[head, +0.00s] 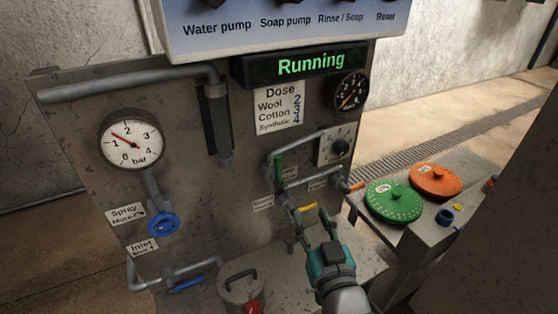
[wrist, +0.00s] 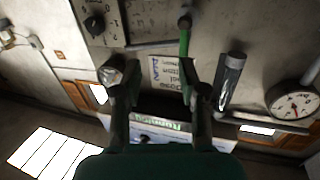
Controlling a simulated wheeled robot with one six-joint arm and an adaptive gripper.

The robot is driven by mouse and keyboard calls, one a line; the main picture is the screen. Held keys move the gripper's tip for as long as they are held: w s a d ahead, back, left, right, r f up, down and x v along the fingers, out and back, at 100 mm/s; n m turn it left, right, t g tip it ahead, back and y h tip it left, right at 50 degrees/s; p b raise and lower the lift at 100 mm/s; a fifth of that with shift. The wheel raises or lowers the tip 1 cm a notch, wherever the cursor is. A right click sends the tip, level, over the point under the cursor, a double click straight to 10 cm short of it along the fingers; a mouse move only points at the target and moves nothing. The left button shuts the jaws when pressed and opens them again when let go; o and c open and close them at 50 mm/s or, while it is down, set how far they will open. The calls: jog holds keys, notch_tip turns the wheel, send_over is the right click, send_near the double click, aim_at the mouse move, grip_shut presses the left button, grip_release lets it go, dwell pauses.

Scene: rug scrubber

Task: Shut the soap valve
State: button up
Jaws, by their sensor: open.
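Three small lever valves sit on the pipes at the right of the panel: a green lever (head: 279,168) standing upright, a yellow lever (head: 307,208) lying nearly level, and an orange lever (head: 356,186) at the right pipe end. The small labels beside them are too small to read, so I cannot tell which is the soap valve. My gripper (head: 312,219) is open just below and around the yellow lever in the head view; contact is unclear. In the wrist view, the green lever (wrist: 184,44) shows beyond my open fingers (wrist: 154,80), near the right one.
The display (head: 311,66) reads "Running". A pressure gauge (head: 131,139), blue handwheel (head: 163,223) and blue lever (head: 188,284) are at left. A lidded pot (head: 240,289) stands below the panel. Green (head: 394,202) and orange (head: 435,181) discs lie on the right bench.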

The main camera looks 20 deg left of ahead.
jog(key=n+y, duration=0.1)
send_near(279, 162)
jog(key=shift+g, duration=0.4)
jog(key=x, duration=1.1)
jog(key=shift+w+d+r, duration=0.1)
jog(key=shift+d+r, duration=0.05)
jog(key=shift+r, duration=0.1)
grip_shut()
